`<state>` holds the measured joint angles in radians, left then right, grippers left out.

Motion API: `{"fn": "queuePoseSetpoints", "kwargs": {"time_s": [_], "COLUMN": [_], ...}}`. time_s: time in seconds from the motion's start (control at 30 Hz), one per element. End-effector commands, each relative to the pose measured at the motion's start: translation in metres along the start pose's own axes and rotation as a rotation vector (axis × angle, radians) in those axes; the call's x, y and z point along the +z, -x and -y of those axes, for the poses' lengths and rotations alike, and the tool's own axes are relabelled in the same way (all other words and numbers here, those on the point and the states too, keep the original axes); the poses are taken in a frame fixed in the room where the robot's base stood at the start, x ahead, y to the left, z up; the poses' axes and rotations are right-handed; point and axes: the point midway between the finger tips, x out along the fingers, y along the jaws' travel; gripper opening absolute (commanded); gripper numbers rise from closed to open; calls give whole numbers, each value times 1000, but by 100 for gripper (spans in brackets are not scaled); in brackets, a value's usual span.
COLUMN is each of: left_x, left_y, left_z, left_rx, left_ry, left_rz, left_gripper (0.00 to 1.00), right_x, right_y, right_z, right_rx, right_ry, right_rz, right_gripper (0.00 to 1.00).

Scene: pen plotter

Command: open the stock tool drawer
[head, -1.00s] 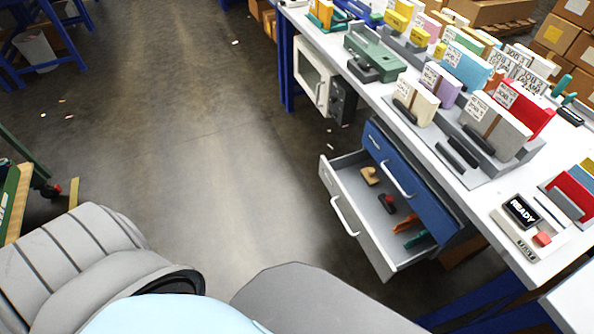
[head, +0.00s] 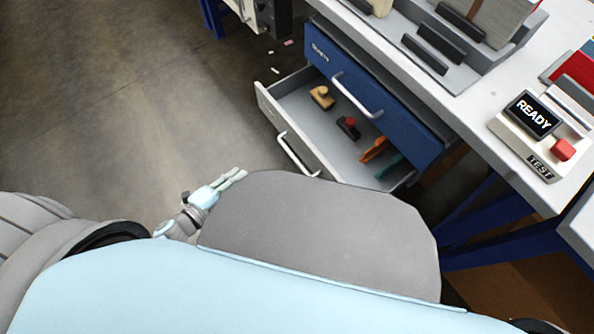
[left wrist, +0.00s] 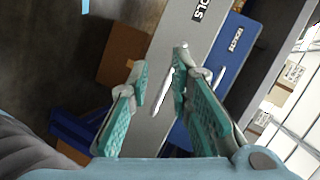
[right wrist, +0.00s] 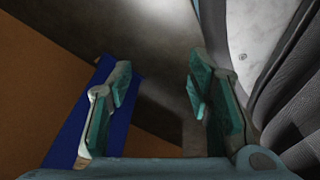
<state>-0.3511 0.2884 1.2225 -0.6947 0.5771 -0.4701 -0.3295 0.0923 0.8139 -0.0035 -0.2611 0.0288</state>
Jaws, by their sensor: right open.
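The grey lower drawer (head: 269,118) is pulled well out under the bench, and tools lie in it. Its pale bar handle (head: 297,158) is on its front. In the left wrist view its front (left wrist: 187,22) carries a label, of which I read "OLS". My left gripper (head: 240,175) is a little in front of that handle, apart from it in the head view. In the left wrist view its open fingers (left wrist: 162,62) have the handle (left wrist: 160,92) showing between them. My right gripper (right wrist: 157,82) is open and empty, low near a blue leg; it is hidden in the head view.
A blue drawer (head: 385,122) above is shut, with its own handle (head: 357,94). The drawer holds a wooden-topped tool (head: 321,97), a dark red-topped one (head: 348,127) and an orange one (head: 374,149). A READY box (head: 535,125) stands on the bench (head: 478,128). Floor at left is clear.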

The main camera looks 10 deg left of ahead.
Motion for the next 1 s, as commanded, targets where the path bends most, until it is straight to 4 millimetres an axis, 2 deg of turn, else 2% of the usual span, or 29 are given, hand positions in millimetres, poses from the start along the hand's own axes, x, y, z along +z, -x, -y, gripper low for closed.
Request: {"fn": "queuePoseSetpoints", "kwargs": {"time_s": [0.03,0.13,0.27,0.37,0.6,0.7,0.83,1.0], "left_x": [-9,-36,-50,-56,-76,-83,-88,-90], "left_y": [-15,-22,-32,-52,-118,-140,-155,-158], "left_z": [-13,-4,3,5,4,4,5,6], "left_rx": [-29,-66,-76,-77,-75,-74,-72,-70], "left_ry": [-134,-333,-398,-393,-388,-389,-387,-388], "left_rz": [-104,-261,-311,-309,-305,-305,-304,-304], "left_gripper": [19,19,19,19,19,19,19,19], "right_x": [2,-5,-13,-19,-40,-49,-57,-59], "right_y": [-34,-48,-47,-47,-57,-59,-59,-57], "right_z": [2,2,3,5,15,19,22,22], "right_rx": [1,2,-1,-4,-21,-28,-34,-36], "right_ry": [-4,-8,-7,-14,-42,-53,-61,-64], "right_rz": [-8,-15,-19,-27,-68,-84,-96,-99], "right_gripper": [46,46,46,46,46,46,46,46]}}
